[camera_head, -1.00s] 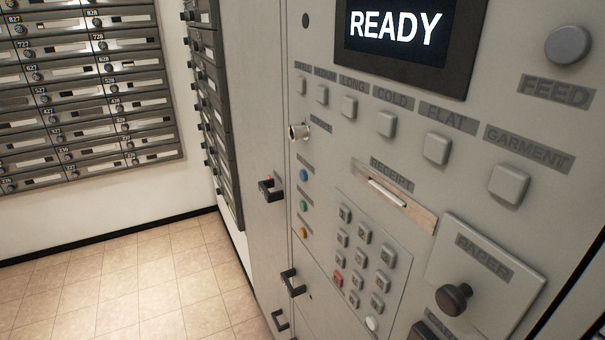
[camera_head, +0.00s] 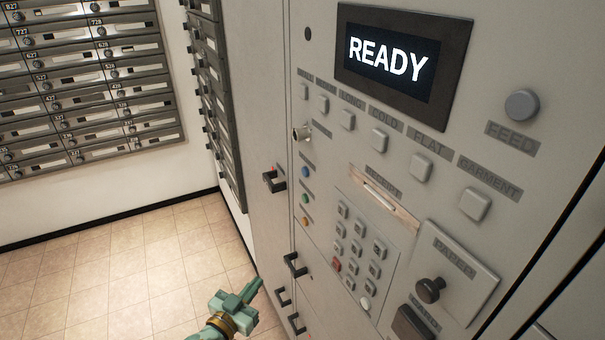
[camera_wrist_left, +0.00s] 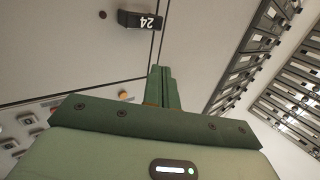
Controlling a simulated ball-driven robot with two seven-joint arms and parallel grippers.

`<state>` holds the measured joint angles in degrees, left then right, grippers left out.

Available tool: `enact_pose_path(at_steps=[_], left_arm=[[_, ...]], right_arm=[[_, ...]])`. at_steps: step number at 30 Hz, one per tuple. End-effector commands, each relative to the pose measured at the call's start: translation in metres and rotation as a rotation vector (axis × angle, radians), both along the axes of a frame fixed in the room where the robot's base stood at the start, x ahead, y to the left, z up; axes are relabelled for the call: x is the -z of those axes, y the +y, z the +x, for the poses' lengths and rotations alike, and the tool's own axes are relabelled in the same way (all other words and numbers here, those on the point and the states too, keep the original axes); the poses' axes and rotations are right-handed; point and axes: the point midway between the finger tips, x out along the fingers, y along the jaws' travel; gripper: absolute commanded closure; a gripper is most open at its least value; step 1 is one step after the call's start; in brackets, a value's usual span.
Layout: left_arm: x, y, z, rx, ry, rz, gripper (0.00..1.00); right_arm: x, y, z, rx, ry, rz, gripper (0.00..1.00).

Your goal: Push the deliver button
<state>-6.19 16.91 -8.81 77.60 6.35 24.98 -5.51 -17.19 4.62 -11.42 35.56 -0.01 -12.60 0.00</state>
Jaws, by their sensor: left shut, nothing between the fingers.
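The grey machine panel (camera_head: 400,115) carries a small column of round buttons: blue (camera_head: 305,172), green (camera_head: 305,198) and orange (camera_head: 305,223). Each has a label too small to read, so I cannot tell which is the deliver button. My left gripper (camera_head: 258,285) is shut and empty, low in the head view, below and left of these buttons and apart from them. In the left wrist view its closed fingers (camera_wrist_left: 161,72) point toward the panel, with an orange button (camera_wrist_left: 126,96) just left of them. My right gripper is not in view.
A screen (camera_head: 388,68) reads READY. Below it are square buttons, a keypad (camera_head: 358,240) and a black knob (camera_head: 430,290). Dark handles (camera_head: 294,265) stick out near the gripper. Mailboxes (camera_head: 80,90) line the far wall; the tiled floor (camera_head: 100,270) is clear.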

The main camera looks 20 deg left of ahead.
Motion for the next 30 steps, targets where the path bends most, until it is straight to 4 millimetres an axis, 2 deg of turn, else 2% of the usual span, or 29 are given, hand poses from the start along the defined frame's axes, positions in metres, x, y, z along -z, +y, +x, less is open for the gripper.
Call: enact_pose_path(at_steps=[1,6,9,13,15,19,30], left_arm=[[-0.034,0.000,0.009,0.006,-0.072,-0.013,1.00],[-0.136,0.000,0.028,0.033,-0.313,-0.069,1.00],[-0.189,0.000,0.030,0.051,-0.438,-0.100,1.00],[-0.239,-0.001,0.028,0.072,-0.559,-0.131,1.00],[-0.257,-0.001,0.026,0.081,-0.603,-0.144,1.00],[-0.273,-0.001,0.023,0.088,-0.644,-0.156,1.00],[-0.275,-0.002,0.023,0.090,-0.650,-0.158,1.00]], right_arm=[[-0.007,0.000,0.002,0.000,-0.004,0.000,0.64],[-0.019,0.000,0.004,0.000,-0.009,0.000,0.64],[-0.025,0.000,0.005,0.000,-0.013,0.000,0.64],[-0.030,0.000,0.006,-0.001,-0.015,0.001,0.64],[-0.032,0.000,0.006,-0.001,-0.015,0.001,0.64],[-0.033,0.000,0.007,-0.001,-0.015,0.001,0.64],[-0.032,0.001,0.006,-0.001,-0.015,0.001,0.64]])
